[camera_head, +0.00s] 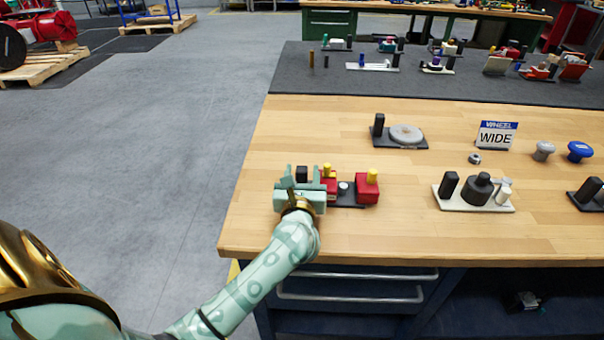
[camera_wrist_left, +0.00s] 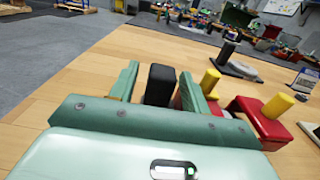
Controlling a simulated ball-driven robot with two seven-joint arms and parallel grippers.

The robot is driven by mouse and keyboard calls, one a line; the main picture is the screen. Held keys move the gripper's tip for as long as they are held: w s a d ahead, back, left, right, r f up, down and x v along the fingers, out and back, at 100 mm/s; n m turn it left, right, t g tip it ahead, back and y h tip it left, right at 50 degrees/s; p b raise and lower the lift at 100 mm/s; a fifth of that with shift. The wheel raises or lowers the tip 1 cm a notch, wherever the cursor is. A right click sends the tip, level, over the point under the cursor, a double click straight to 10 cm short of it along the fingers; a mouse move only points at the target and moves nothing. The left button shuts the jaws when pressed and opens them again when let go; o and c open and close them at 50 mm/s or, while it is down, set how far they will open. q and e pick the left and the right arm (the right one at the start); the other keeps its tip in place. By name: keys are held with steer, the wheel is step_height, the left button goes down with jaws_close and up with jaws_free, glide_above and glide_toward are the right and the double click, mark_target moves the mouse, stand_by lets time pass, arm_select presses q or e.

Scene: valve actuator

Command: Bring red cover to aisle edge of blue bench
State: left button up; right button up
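A red cover block with a yellow knob (camera_head: 367,188) sits at the right end of a dark base plate (camera_head: 347,205) on the wood-topped bench (camera_head: 300,240) with dark blue drawers. A second red block with a yellow knob (camera_head: 329,184) sits nearer the left end, partly hidden by my gripper. A black upright post (camera_head: 302,173) stands at the plate's left end; the wrist view shows it too (camera_wrist_left: 160,84). My left gripper (camera_head: 302,178) is open with its fingers on either side of this post, with slight gaps. Which red block the task means is unclear. My right gripper is not in view.
A grey disc on a base (camera_head: 405,134), a WIDE sign (camera_head: 496,135), a white-based valve part (camera_head: 476,190) and loose knobs stand behind and to the right. The bench's left strip is clear, bordering the open grey floor aisle (camera_head: 170,150).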

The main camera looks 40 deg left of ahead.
arm_select(q)
steer(key=shift+r, duration=0.25)
steer(key=p+v, duration=0.1)
steer(key=v, duration=1.1)
steer(key=shift+f, duration=0.15)
